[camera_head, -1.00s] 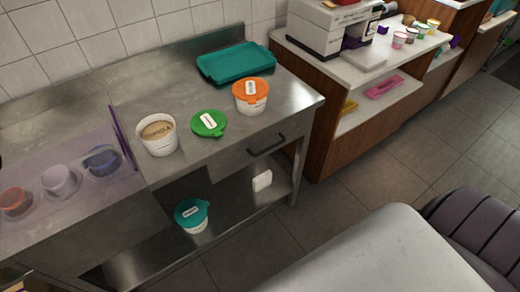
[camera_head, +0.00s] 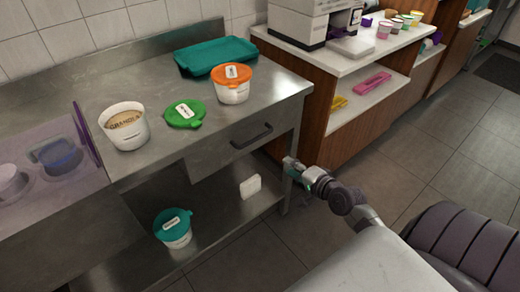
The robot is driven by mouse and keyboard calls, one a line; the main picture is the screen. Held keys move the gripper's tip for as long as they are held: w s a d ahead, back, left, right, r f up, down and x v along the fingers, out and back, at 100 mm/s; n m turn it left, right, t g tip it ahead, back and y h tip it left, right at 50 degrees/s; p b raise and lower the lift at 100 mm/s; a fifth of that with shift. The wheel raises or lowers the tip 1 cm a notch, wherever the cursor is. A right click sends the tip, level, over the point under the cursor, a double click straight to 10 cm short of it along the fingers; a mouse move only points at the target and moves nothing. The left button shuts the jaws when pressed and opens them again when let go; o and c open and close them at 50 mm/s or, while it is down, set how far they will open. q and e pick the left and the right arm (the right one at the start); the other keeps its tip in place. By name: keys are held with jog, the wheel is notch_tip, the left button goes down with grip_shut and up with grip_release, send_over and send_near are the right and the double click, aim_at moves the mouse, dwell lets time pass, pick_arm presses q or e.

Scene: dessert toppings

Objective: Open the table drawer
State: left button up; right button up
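The table drawer (camera_head: 222,146) is set under the top of the steel table (camera_head: 172,88) on its right side. Its front looks flush and closed, with a dark bar handle (camera_head: 252,137). My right gripper (camera_head: 289,168) comes in from the lower right, beside the table's front right leg, to the right of and below the handle. It is apart from the handle. Its fingers are small and partly hard to make out, so I cannot tell whether they are open. My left gripper is not in view.
On the table stand a granola tub (camera_head: 126,128), a green lid (camera_head: 185,113), an orange-lidded tub (camera_head: 232,84) and a teal tray (camera_head: 216,55). The lower shelf holds a teal-lidded tub (camera_head: 173,229) and a white block (camera_head: 250,187). A wooden counter (camera_head: 322,98) stands right of the table.

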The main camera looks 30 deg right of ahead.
jog(key=m+t, duration=0.1)
send_near(260, 137)
jog(key=shift+y, duration=0.3)
jog(key=x, duration=0.7)
jog(key=b+x, duration=0.1)
jog(key=x, duration=0.2)
jog(key=shift+w+d+f, duration=0.25)
jog(key=shift+d, duration=0.1)
grip_shut()
